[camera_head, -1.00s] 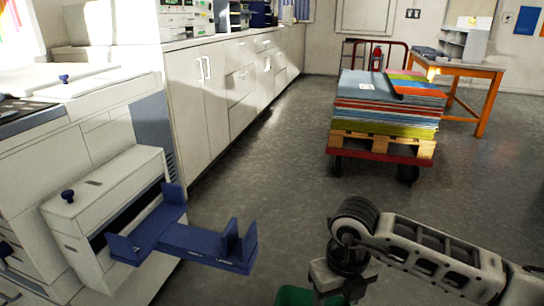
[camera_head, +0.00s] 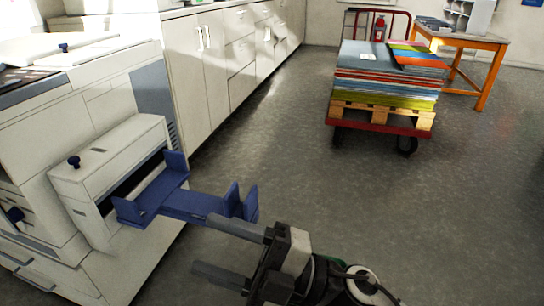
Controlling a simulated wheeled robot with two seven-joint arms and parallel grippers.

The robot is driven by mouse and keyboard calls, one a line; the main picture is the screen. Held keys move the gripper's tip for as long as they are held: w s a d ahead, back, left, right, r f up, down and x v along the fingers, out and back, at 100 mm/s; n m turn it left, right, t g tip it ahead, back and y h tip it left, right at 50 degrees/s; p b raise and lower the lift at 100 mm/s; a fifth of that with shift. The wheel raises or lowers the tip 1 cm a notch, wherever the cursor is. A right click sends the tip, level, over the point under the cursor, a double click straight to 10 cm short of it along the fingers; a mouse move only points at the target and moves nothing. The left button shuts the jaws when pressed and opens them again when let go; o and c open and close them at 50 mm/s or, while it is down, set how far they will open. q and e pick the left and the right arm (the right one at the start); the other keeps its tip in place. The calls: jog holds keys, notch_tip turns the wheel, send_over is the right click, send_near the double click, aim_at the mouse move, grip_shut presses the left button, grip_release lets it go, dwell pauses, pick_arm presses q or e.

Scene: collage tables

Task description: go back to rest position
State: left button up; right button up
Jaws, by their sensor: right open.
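My right gripper (camera_head: 222,250) is at the bottom centre of the head view, with its two dark fingers spread apart and pointing left. It is open, with nothing between the fingers. Its upper finger overlaps the front edge of a blue tray (camera_head: 185,203) in the picture; I cannot tell whether they touch. The tray sticks out of the white machine (camera_head: 110,165) at the left and is empty. My left gripper is not in view.
A red cart (camera_head: 380,124) with a wooden pallet and stacked coloured sheets (camera_head: 385,85) stands at the upper right. An orange table (camera_head: 470,41) is behind it. White cabinets (camera_head: 215,65) line the back left. The grey floor (camera_head: 400,220) between is clear.

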jog(key=w+d+f+m+t+h, duration=0.3)
jog(key=d+f+m+t+h, duration=0.3)
jog(key=m, duration=0.5)
jog(key=w+d+f+m+t+h, duration=0.3)
jog(key=d+m+t+h, duration=0.4)
jog(key=m, duration=0.4)
jog(key=s+d+f+m+g+h+b, duration=0.1)
jog(key=s+d+f+m+g+h, duration=0.2)
jog(key=f, duration=0.5)
jog(key=s+d+f+m+g+h+b, duration=0.1)
jog(key=s+f+m+g, duration=0.2)
jog(key=s+f, duration=0.35)
pick_arm(q)
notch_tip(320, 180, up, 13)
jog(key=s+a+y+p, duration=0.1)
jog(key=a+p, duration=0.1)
jog(key=p, duration=1.5)
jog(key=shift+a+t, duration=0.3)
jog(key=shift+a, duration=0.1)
pick_arm(e)
jog(key=d+r+h, duration=0.1)
jog(key=d+r, duration=0.2)
jog(key=r, duration=1)
jog(key=shift+s+d+r, duration=0.2)
